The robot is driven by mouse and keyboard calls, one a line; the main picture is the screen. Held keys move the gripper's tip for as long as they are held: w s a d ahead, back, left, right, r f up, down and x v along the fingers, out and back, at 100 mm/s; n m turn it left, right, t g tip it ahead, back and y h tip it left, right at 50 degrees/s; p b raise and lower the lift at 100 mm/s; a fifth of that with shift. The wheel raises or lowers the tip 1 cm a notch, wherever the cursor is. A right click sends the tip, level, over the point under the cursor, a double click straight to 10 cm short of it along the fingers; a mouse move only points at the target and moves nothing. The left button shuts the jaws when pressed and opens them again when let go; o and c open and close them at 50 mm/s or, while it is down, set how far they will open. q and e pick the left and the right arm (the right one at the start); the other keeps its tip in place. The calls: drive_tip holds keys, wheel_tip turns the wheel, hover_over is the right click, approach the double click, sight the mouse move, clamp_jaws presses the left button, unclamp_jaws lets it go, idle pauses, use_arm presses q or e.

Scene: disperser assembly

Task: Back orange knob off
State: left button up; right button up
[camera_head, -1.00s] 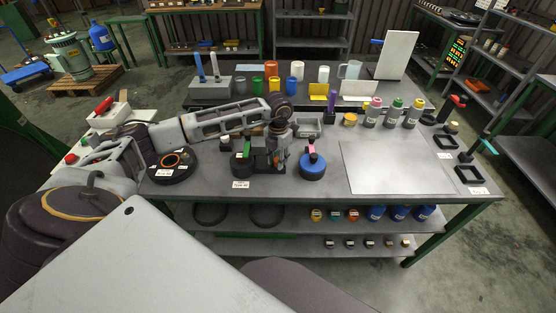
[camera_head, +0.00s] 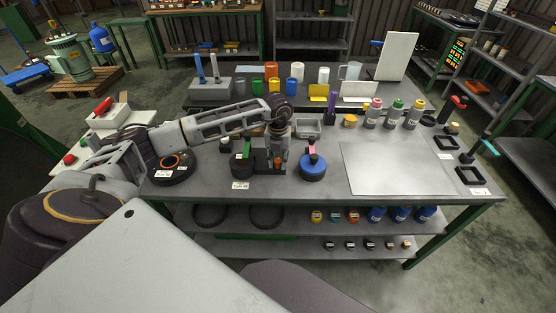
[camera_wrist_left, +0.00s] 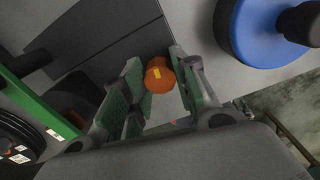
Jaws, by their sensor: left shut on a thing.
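The orange knob (camera_wrist_left: 158,76), with a small yellow mark on it, sits between the green-padded fingers of my left gripper (camera_wrist_left: 158,92) in the left wrist view. The fingers close on it from both sides. In the head view my left gripper (camera_head: 277,160) points down at the dark upright stand on the workbench, between a black round-based piece and a blue round-based piece. The orange knob is mostly hidden there behind the fingers. My right gripper is out of view.
The blue-based piece (camera_head: 313,168) stands close to the right of my left gripper, and the black-based piece (camera_head: 242,165) close to its left. A bare metal plate (camera_head: 395,167) leaves clear room on the right.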

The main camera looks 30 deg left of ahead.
sight(278, 160)
use_arm(q)
drive_tip(key=shift+r, duration=0.1)
drive_tip(key=o, duration=1)
wheel_tip(278, 160, up, 12)
idle(0.5)
idle(0.5)
